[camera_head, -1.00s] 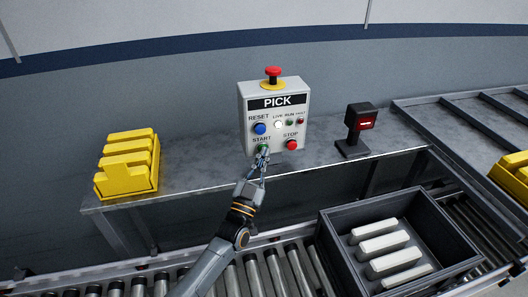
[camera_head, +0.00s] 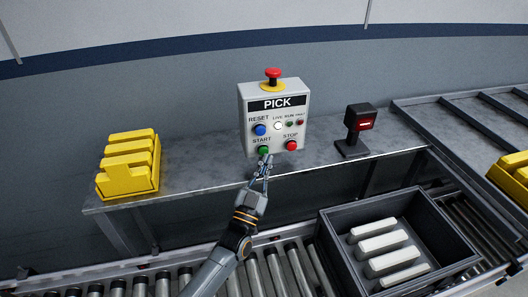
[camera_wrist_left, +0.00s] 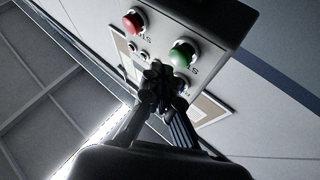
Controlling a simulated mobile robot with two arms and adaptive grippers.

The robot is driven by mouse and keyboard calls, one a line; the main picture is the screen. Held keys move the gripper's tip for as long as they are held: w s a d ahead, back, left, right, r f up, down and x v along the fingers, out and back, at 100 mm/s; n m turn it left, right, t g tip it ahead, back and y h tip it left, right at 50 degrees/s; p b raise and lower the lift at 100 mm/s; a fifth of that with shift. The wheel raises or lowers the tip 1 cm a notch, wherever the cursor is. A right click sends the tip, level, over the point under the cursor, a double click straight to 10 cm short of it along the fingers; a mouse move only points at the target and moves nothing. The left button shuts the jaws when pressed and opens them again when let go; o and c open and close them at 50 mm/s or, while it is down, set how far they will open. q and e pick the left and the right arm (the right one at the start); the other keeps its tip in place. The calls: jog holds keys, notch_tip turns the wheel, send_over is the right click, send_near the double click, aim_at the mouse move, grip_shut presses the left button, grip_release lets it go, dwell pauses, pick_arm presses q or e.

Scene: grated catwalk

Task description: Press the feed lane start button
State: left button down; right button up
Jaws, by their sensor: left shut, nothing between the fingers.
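The grey control box (camera_head: 250,108) labelled PICK stands on the grey bench. Its green START button (camera_head: 263,151) sits at the lower left of its face, below the blue RESET button (camera_head: 260,129) and left of the red STOP button (camera_head: 291,145). My left gripper (camera_head: 265,159) is shut and empty, its tips just below and in front of the START button, apparently with a small gap. The left wrist view shows the green button (camera_wrist_left: 183,53) uncovered beyond the closed fingertips (camera_wrist_left: 158,78). My right gripper is not in view.
A red emergency knob (camera_head: 273,72) tops the box. A black device with a red display (camera_head: 361,120) stands right of it. Yellow bins (camera_head: 128,180) sit at the bench's left. A dark tote (camera_head: 341,262) with white bars sits on the roller conveyor in front.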

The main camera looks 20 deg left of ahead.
pick_arm(q)
jog(key=shift+s+d+p, duration=0.45)
jog(key=shift+s+d, duration=0.25)
jog(key=shift+s, duration=0.35)
jog(key=shift+s+d+p, duration=0.45)
jog(key=shift+s+d, duration=0.2)
jog(key=shift+s, duration=0.35)
jog(key=shift+r, duration=0.1)
